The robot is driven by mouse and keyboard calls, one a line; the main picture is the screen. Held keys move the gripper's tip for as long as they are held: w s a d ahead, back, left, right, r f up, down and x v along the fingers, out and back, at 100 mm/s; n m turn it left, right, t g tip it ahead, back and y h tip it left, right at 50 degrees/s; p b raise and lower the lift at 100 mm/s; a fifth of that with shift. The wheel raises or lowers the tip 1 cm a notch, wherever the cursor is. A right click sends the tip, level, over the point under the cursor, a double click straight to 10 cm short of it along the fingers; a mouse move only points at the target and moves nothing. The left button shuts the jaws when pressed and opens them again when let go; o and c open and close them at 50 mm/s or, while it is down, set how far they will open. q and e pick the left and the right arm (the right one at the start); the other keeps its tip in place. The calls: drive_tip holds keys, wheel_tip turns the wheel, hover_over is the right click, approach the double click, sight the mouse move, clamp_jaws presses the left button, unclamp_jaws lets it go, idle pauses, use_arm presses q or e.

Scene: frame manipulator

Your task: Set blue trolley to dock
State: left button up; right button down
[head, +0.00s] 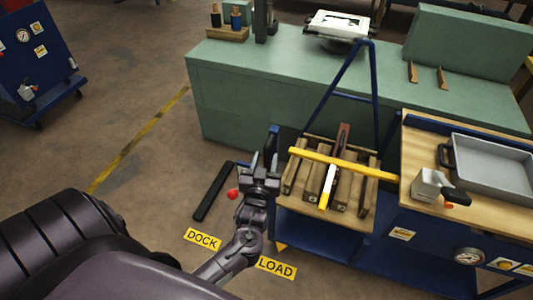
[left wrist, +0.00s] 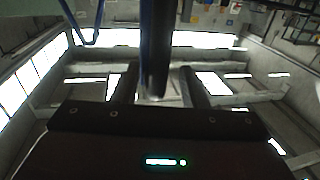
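The blue trolley (head: 325,249) stands at centre right, with slotted wooden blocks on top and a tall blue triangular frame (head: 373,90) rising from it. A dark blue upright post (head: 271,143) stands at its left end. My left gripper (head: 264,160) is at that end, fingers pointing up and away. In the left wrist view a dark blue post (left wrist: 156,45) lies between the two fingers, with narrow gaps beside it, so the gripper looks open around it. A DOCK sign (head: 202,239) and a LOAD sign (head: 276,267) lie on the floor. My right gripper is out of view.
A red ball (head: 233,194) and a black bar (head: 214,192) are left of my gripper. A green workbench (head: 290,80) stands behind. A wood-topped bench (head: 418,155) with a grey tray (head: 495,160) adjoins on the right.

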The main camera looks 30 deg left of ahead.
use_arm(q)
drive_tip(key=shift+x, duration=1.1)
drive_tip(key=shift+d, duration=0.1)
clamp_jaws()
